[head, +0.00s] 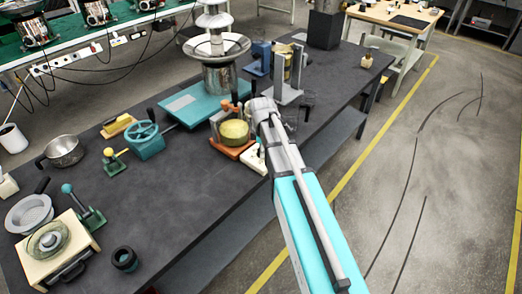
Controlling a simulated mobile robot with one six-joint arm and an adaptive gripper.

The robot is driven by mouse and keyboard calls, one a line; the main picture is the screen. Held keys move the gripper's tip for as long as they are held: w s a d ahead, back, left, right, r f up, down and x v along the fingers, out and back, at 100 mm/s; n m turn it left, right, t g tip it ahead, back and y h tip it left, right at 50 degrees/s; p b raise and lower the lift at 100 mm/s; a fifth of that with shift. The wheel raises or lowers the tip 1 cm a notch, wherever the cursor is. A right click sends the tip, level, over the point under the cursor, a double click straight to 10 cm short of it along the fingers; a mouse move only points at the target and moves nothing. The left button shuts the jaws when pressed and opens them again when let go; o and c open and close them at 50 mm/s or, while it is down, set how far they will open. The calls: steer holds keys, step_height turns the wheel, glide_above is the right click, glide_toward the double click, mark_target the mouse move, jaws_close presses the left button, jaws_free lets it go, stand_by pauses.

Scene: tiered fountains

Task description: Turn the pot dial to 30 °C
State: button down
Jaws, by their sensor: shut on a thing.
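A pot (233,131) with yellowish contents stands on an orange-brown base (231,152) near the middle of the dark bench. A small pale control block (253,159) with dark marks sits at the base's right front. My gripper (261,145) is low beside the pot's right side, at this block, below my grey wrist. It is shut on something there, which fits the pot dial. My wrist and forearm cover most of the fingers and the dial, so its pointer and scale cannot be read.
A tiered fountain (217,45) stands behind the pot on a teal base (190,103). A grey-framed stand (290,72) is behind my wrist. A teal handwheel device (145,138) and a metal saucepan (62,151) are left.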

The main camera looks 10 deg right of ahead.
steer(key=shift+s, duration=0.2)
steer(key=shift+c, duration=1.3)
jaws_free()
steer(key=shift+w, duration=0.1)
steer(key=shift+r, duration=0.1)
